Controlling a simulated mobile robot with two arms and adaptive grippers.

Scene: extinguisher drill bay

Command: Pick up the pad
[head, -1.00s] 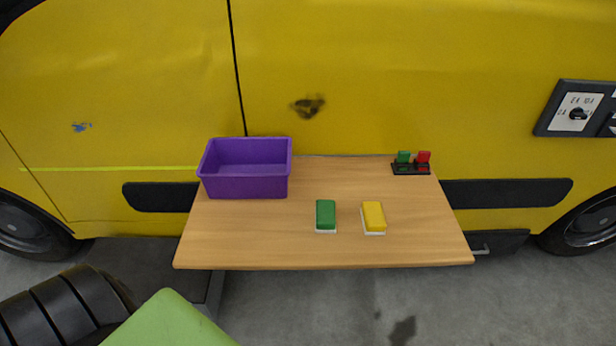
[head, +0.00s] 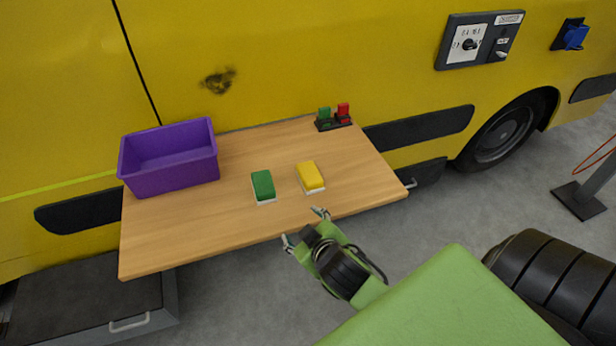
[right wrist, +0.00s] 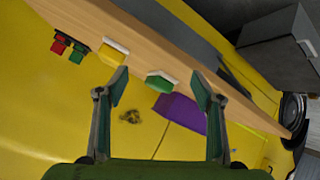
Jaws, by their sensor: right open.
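A green pad (head: 263,186) with a white underside lies on the wooden table (head: 200,232), left of a yellow pad (head: 311,177), also white underneath. They stand apart. My right gripper (head: 304,228) is open and empty by the table's front edge, nearer to me than both pads. In the right wrist view the open fingers (right wrist: 160,88) frame the green pad (right wrist: 161,82) farther off, and the yellow pad (right wrist: 114,50) shows at the left finger. Neither pad is touched. My left gripper is out of view.
A purple bin (head: 172,172) stands at the table's left end. A small black holder with green and red pieces (head: 334,118) sits at the back right. The yellow vehicle (head: 290,60) stands right behind the table. Tabletop in front of the bin is clear.

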